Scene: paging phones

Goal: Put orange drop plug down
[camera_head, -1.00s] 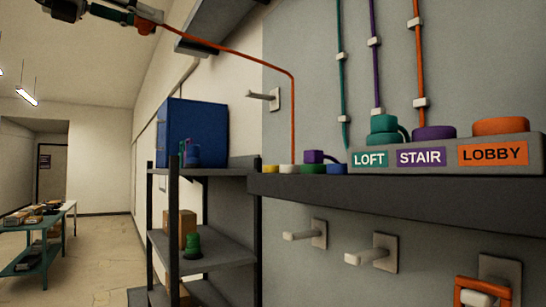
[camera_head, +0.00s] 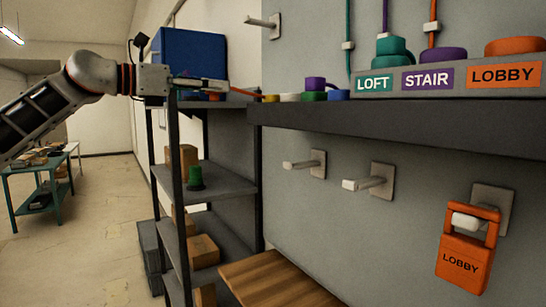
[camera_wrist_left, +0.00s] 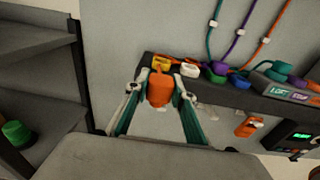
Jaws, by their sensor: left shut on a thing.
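My left gripper (camera_head: 222,87) reaches in from the left at the height of the wall shelf, just left of its end. It is shut on the orange drop plug (camera_wrist_left: 160,90), which shows between the two fingers in the left wrist view; there the gripper (camera_wrist_left: 158,88) points toward the shelf. In the head view the plug is mostly hidden, with a bit of orange (camera_head: 215,97) below the fingers. An orange cord (camera_head: 244,93) runs right from it. A yellow socket (camera_wrist_left: 160,63) lies just beyond the plug. My right gripper is not in view.
A white socket (camera_head: 289,97), green one (camera_head: 314,96) and blue one (camera_head: 338,94) line the wall shelf (camera_head: 390,119). A label block (camera_head: 460,77) reads LOFT, STAIR, LOBBY. An orange LOBBY handset (camera_head: 463,262) hangs below. A dark rack (camera_head: 225,184) stands left.

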